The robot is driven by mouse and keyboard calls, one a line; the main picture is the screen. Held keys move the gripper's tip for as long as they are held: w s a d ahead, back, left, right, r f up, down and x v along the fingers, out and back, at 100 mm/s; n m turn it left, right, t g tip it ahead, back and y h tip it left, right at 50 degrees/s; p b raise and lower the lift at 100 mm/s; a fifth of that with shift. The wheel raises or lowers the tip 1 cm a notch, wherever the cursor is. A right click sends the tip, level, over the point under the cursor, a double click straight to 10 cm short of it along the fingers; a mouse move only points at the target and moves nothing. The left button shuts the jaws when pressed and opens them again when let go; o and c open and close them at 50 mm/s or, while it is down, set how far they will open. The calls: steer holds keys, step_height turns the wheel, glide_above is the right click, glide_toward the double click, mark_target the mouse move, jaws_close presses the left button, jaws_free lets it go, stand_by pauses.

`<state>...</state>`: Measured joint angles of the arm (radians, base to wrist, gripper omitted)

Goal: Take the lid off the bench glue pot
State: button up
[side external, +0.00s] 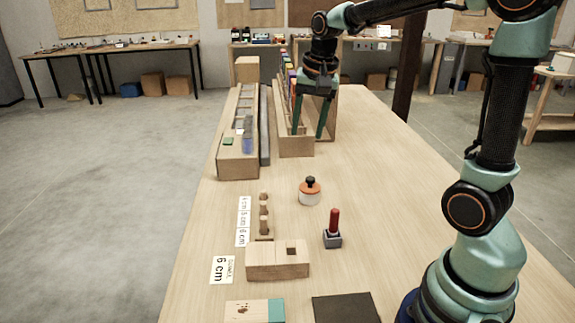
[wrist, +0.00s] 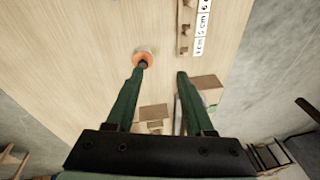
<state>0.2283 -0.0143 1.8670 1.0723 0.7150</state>
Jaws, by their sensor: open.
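The glue pot (side external: 309,197) is a small white round pot on the middle of the bench. Its orange lid (side external: 310,185) with a black knob sits on top. My gripper (side external: 309,134) is open and empty, pointing down beyond the pot, near the front ends of the wooden troughs. In the wrist view, the orange lid (wrist: 138,55) shows just past the left fingertip of my gripper (wrist: 163,72). That fingertip overlaps the knob in the picture and partly hides it.
A red-handled stamp-like tool (side external: 333,229) stands right of and nearer than the pot. A row of wooden pegs (side external: 263,217) and a wooden block (side external: 278,260) lie to the left. Long wooden troughs (side external: 238,157) are at the back. The bench right of the pot is clear.

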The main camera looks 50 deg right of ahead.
steer(key=w+d+f+m+g, duration=0.2)
steer(key=w+d+f+m, duration=0.4)
steer(key=d+f+m, duration=0.3)
glide_above(311, 178)
steer(key=shift+y, duration=0.3)
steer(key=f, duration=0.5)
steer(key=shift+w+d+f, duration=0.15)
steer(key=shift+d+f, duration=0.15)
steer(key=shift+f, duration=0.1)
steer(key=shift+n, duration=0.3)
steer(key=f, duration=0.4)
steer(key=shift+a+f, duration=0.25)
steer(key=shift+a, duration=0.15)
steer(key=shift+f, duration=0.55)
jaws_close()
